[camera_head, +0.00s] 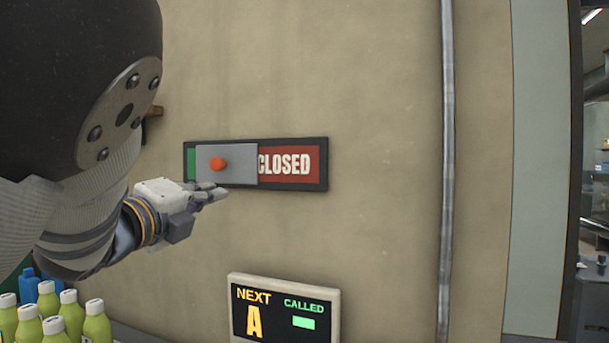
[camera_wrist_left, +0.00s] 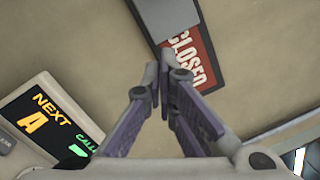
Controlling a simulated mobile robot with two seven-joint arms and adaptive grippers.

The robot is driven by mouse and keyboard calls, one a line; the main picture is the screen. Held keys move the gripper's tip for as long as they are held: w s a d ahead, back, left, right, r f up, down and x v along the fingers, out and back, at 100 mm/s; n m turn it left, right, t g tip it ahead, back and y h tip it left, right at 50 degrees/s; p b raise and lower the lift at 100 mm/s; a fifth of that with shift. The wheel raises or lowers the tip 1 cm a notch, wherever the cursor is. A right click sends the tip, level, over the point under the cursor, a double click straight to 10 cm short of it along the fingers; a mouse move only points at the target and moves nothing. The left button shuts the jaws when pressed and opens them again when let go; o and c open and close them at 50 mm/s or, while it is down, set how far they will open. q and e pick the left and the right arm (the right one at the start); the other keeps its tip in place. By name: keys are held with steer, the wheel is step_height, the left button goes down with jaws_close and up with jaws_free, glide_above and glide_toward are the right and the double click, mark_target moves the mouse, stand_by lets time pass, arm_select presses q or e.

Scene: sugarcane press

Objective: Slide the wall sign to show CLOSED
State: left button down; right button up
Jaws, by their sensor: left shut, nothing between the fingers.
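The wall sign (camera_head: 323,165) is a dark frame on the beige wall with a grey sliding panel (camera_head: 240,168) that has a red knob (camera_head: 218,164). The panel covers most of the left part; a thin green strip shows at its left. The word CLOSED shows on red at the right, its first letter close against the panel's edge. My left gripper (camera_head: 222,194) is shut and empty, just below the panel and knob. In the left wrist view its fingertips (camera_wrist_left: 163,70) meet in front of the CLOSED part (camera_wrist_left: 190,62). My right gripper is not in view.
A display (camera_head: 285,308) reading NEXT A and CALLED is on the wall below the sign. Several green bottles with white caps (camera_head: 58,315) stand at lower left. A vertical pipe (camera_head: 446,170) runs down the wall to the right. The wall between sign and pipe is bare.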

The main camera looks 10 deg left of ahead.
arm_select(q)
glide_toward(237, 173)
steer(key=w+d, duration=0.1)
steer(key=d, duration=0.1)
steer(key=w+d+f, duration=0.1)
steer(key=w+d, duration=0.1)
steer(key=shift+w, duration=0.35)
steer(key=shift+w+a+r, duration=0.15)
steer(key=shift+a+r, duration=0.15)
steer(key=shift+a, duration=0.3)
steer(key=shift+w+a+r, duration=0.1)
steer(key=shift+a+r, duration=0.2)
steer(key=shift+a, duration=0.25)
steer(key=shift+w+a+r, duration=0.15)
steer(key=shift+a+r, duration=0.15)
steer(key=shift+a, duration=0.3)
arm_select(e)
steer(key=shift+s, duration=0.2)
